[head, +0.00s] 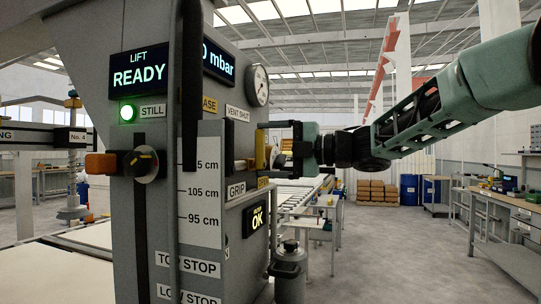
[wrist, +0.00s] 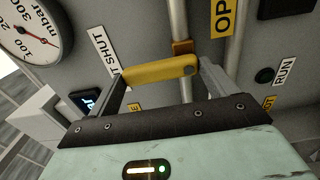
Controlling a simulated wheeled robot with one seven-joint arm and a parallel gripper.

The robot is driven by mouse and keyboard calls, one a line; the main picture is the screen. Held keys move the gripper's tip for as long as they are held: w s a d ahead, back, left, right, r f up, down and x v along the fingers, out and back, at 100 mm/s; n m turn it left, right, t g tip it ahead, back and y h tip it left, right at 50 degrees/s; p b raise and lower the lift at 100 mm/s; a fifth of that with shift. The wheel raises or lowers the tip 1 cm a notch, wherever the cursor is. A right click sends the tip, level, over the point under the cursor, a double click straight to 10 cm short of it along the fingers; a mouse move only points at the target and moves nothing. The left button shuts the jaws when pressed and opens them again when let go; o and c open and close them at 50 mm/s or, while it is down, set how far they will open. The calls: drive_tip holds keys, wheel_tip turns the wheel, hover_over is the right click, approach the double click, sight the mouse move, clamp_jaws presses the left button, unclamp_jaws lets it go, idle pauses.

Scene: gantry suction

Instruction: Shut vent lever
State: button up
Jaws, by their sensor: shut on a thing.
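The yellow vent lever (wrist: 158,72) lies across the gap between my gripper's fingers in the wrist view, in front of a vertical pipe. Its rounded end is by the right finger, and its other end reaches the left finger. My gripper (wrist: 165,78) is shut on it. The "VENT SHUT" label (wrist: 108,52) is close to the lever's left end and partly hidden by a finger. A yellow label reading "OP" (wrist: 222,18) is up to the right. In the head view my gripper (head: 268,148) is at the panel's right side, with the lever (head: 260,150) showing as a yellow strip.
A pressure gauge (wrist: 28,35) is beside the fingers at upper left. A dark knob (wrist: 265,75) and a "RUN" label (wrist: 285,70) are at right. The grey column (head: 150,200) with "READY" display (head: 139,70) fills the left. Floor at right (head: 400,250) is clear.

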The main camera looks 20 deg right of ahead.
drive_tip(key=o, duration=1.3)
drive_tip(key=shift+c, duration=0.2)
drive_tip(key=b+v, duration=0.2)
drive_tip(key=v, duration=1.5)
drive_tip(key=shift+s+d+b, duration=0.15)
drive_tip(key=shift+d+b, duration=0.05)
drive_tip(key=shift+b, duration=0.1)
drive_tip(key=w+a+f+m+t+h+p, duration=0.2)
drive_tip(key=w+a+f+m+t+h, duration=0.25)
drive_tip(key=w+a+m, duration=0.55)
drive_tip(key=s+a+f+m+g+h+p, duration=0.1)
drive_tip(key=s+a+f+m+g+h, duration=0.1)
drive_tip(key=s+a+f+m+h, duration=0.3)
drive_tip(key=s+f+m+g+h+p, duration=0.1)
drive_tip(key=s+f+m, duration=0.1)
drive_tip(key=f, duration=0.5)
drive_tip(key=s+a+f+m+g+h+p, duration=0.1)
drive_tip(key=s+f+g, duration=0.5)
drive_tip(key=s, duration=0.8)
drive_tip(key=s+a+f+m+g+h+p, duration=0.1)
drive_tip(key=s+f+g, duration=0.5)
drive_tip(key=s, duration=0.8)
wheel_tip(320, 180, down, 4)
drive_tip(key=shift+a+r+m+h, duration=0.15)
drive_tip(key=shift+a+m+h, duration=0.6)
drive_tip(key=shift+m, duration=0.45)
